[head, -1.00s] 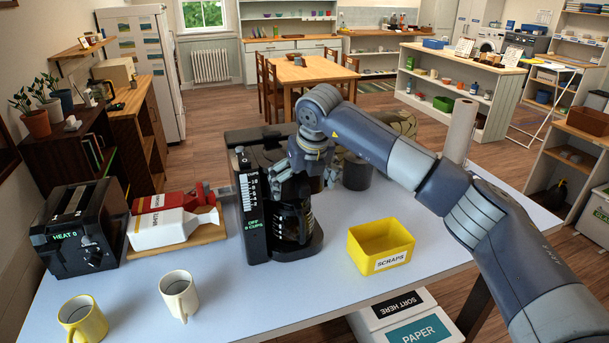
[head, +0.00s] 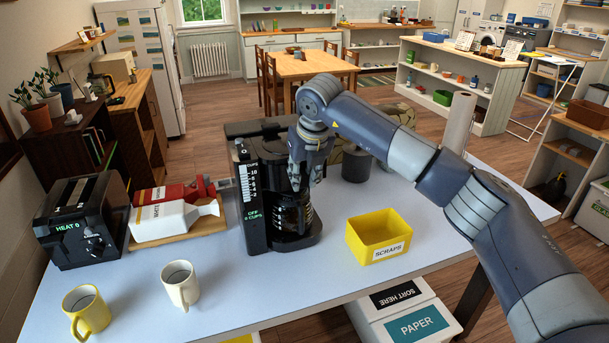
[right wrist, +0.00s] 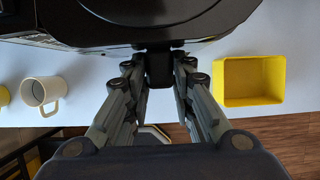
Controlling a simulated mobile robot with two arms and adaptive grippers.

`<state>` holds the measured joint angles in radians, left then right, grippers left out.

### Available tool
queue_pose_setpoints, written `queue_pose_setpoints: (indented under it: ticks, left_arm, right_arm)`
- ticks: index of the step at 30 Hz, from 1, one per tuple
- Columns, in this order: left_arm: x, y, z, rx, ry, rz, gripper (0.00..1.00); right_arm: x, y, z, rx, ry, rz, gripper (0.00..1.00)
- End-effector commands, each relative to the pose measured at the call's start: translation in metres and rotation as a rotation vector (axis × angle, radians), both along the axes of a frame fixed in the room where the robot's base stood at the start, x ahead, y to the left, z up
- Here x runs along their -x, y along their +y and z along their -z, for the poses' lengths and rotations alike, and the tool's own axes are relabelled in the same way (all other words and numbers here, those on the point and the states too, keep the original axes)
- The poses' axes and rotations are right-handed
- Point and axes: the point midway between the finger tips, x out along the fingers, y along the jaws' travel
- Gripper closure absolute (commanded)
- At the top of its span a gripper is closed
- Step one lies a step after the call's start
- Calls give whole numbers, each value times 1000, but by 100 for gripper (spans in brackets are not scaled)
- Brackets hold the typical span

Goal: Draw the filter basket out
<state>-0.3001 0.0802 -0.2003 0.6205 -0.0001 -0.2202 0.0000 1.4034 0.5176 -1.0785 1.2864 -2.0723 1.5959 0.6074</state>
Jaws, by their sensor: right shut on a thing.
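The black coffee maker (head: 246,205) stands on the light-topped table, with its glass carafe (head: 291,216) in its lower bay. My right gripper (head: 299,182) is at the front of the machine, above the carafe. In the right wrist view my right gripper (right wrist: 158,80) is shut on the filter basket's dark handle (right wrist: 158,66), which sticks out from the machine's dark body (right wrist: 150,22). The rest of the basket is hidden by the machine and my gripper. I cannot tell how far out it sits. My left gripper is not in view.
A yellow SCRAPS bin (head: 380,238) stands right of the machine. A white mug (head: 180,286), a yellow mug (head: 86,312), cartons on a board (head: 212,232) and a toaster (head: 84,222) are to the left. A paper towel roll (head: 458,122) stands at the right.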

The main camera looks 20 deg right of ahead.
Motion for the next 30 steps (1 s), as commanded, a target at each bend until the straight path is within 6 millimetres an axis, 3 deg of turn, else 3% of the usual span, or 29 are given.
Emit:
queue_pose_setpoints:
  ticks: [8, 30]
  left_arm:
    - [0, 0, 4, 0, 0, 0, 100]
    - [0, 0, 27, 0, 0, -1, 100]
  right_arm:
    - [2, -1, 4, 1, -5, 2, 100]
    - [51, -2, 10, 4, 17, 0, 100]
